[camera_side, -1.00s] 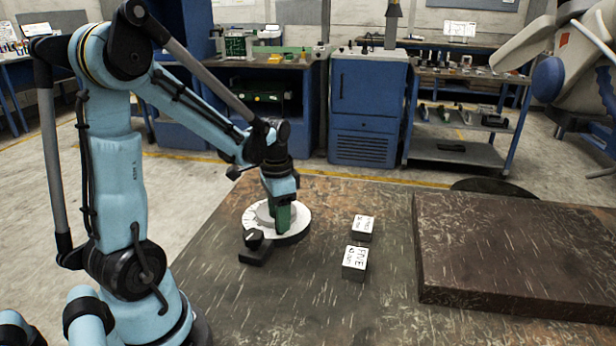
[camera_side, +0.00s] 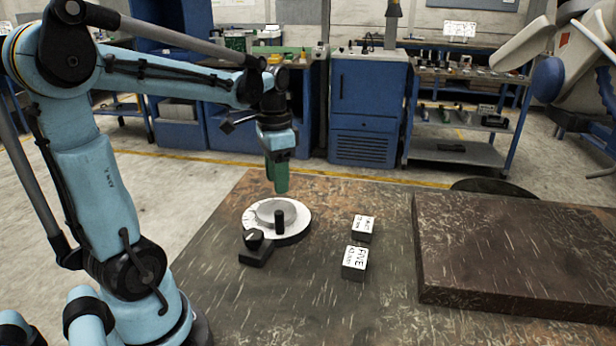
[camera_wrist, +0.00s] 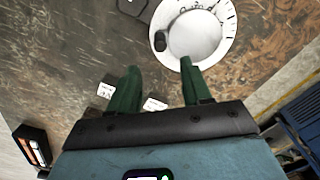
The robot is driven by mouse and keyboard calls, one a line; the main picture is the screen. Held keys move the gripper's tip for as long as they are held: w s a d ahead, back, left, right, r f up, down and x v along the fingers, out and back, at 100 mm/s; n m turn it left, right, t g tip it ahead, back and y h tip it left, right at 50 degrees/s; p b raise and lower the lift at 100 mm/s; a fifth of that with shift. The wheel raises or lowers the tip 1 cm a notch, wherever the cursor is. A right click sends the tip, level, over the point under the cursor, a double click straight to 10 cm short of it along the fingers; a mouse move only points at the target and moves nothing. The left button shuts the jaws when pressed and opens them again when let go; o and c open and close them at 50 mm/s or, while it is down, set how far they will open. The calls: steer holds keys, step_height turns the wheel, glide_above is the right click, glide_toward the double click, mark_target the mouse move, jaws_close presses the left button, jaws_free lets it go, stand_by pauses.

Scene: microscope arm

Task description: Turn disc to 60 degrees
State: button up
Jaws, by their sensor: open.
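The white disc (camera_side: 294,222) lies on the table with markings on its rim and a raised round grey middle. A black upright peg (camera_side: 280,221) stands on it near the front. A black pointer block (camera_side: 256,248) sits at its front left edge. In the wrist view the disc (camera_wrist: 228,36) is at the top, with the peg (camera_wrist: 160,41) at its left. My gripper (camera_side: 278,186) hangs above the disc, clear of the peg. In the wrist view its green fingers (camera_wrist: 158,84) are apart with nothing between them. The angle on the disc is too small to read.
Two small labelled blocks, one (camera_side: 355,263) reading FIVE and another (camera_side: 363,228) behind it, stand right of the disc. A thick dark slab (camera_side: 515,250) covers the table's right side. The table (camera_side: 320,310) in front is clear.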

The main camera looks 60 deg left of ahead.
steer(key=shift+r, duration=1.1)
steer(key=shift+d, duration=0.1)
steer(key=d+f+n+t, duration=0.1)
steer(key=d+f+t, duration=0.2)
steer(key=d+t, duration=0.4)
steer(key=d, duration=0.8)
steer(key=shift+s+f+n, duration=0.15)
steer(key=shift+s+n, duration=0.2)
steer(key=shift+n, duration=0.05)
